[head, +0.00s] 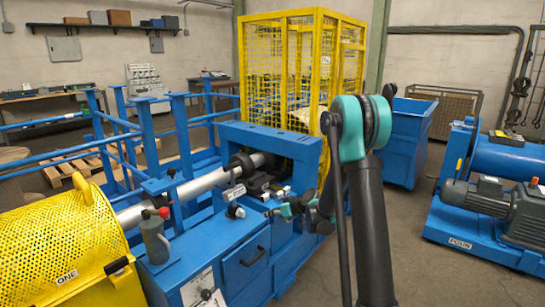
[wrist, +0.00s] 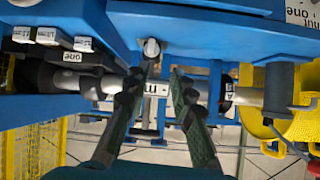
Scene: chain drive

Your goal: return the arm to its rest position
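My teal and dark arm (head: 350,160) rises in front of the blue machine in the head view and bends down to the left. My gripper (head: 280,210) hangs beside the machine's front, near a small white-tipped knob (head: 236,211). In the wrist view the two green and black fingers of my gripper (wrist: 163,74) stand apart, with nothing visible held between them. The knob (wrist: 151,48) shows just beyond the fingertips. I cannot tell whether a finger touches it. A silver shaft (wrist: 105,84) runs across behind the fingers.
The blue machine (head: 250,262) and yellow mesh guard (head: 65,250) stand at front left. A grey cylinder with a red knob (head: 155,238) stands on the machine. A yellow cage (head: 280,75) is behind. A blue motor unit (head: 500,200) stands right. Open floor (head: 430,275) lies between.

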